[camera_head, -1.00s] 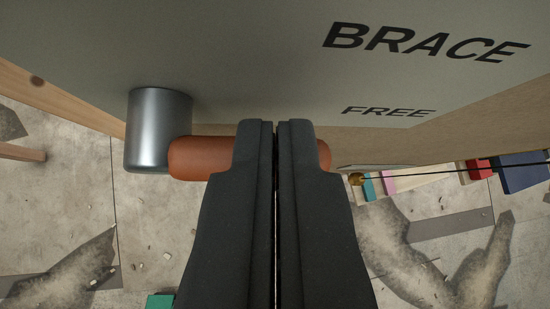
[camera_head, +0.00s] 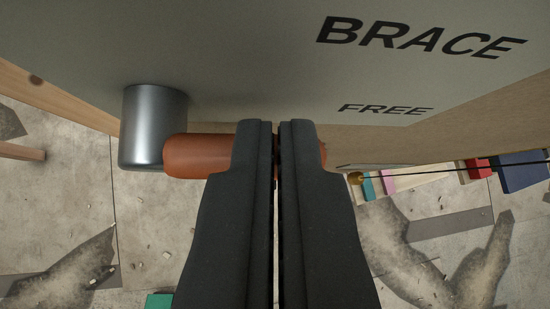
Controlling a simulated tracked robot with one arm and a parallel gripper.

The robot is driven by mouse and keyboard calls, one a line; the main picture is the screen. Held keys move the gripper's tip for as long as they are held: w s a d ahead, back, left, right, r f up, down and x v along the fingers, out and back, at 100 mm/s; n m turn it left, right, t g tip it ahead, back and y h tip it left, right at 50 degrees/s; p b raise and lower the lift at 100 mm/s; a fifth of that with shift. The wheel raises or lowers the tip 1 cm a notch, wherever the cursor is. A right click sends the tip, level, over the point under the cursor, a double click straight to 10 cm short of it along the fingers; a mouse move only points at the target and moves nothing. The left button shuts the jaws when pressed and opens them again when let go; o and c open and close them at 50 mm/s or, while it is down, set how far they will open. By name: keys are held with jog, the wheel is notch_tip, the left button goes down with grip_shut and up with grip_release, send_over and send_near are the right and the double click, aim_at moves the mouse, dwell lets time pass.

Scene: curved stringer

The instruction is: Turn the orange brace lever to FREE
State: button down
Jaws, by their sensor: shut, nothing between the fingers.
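The orange brace lever (camera_head: 198,155) extends to the right from a metal cylinder pivot (camera_head: 154,127) on the grey panel (camera_head: 240,60). The panel carries the black words BRACE (camera_head: 420,38) and FREE (camera_head: 385,109), both to the right of the lever. My gripper (camera_head: 277,124) is shut, with only a thin gap between its dark fingers and nothing held. Its fingers lie across the lever in the picture and hide its middle; a bit of the lever's end shows at their right. I cannot tell whether they touch it.
A wooden edge (camera_head: 60,105) runs along the panel's left, and a wooden board lies under it at right. A dark cord (camera_head: 440,167) with a brass-coloured ball (camera_head: 355,178) crosses at right, above coloured blocks (camera_head: 480,169). Below is a cracked, stained concrete floor (camera_head: 70,200).

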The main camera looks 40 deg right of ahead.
notch_tip(320, 180, up, 4)
jog(key=shift+r+p, duration=0.2)
jog(key=shift+p, duration=0.35)
jog(key=b+v, duration=0.2)
jog(key=v, duration=0.7)
jog(key=shift+s+d, duration=0.3)
jog(key=shift+r, duration=0.15)
jog(key=s+a+r+t+b, duration=0.25)
jog(key=a+r, duration=0.25)
jog(key=r, duration=0.3)
jog(key=s+a+r+t+b, duration=0.1)
jog(key=a+r+b, duration=0.25)
jog(key=r, duration=0.45)
jog(key=s+a+r+t+y+b, duration=0.1)
jog(key=s+a+r+t+b, duration=0.2)
jog(key=s+a+r, duration=0.8)
notch_tip(320, 180, up, 3)
jog(key=shift+s+a+r, duration=0.1)
jog(key=shift+s+a, duration=0.25)
jog(key=shift+a, duration=0.2)
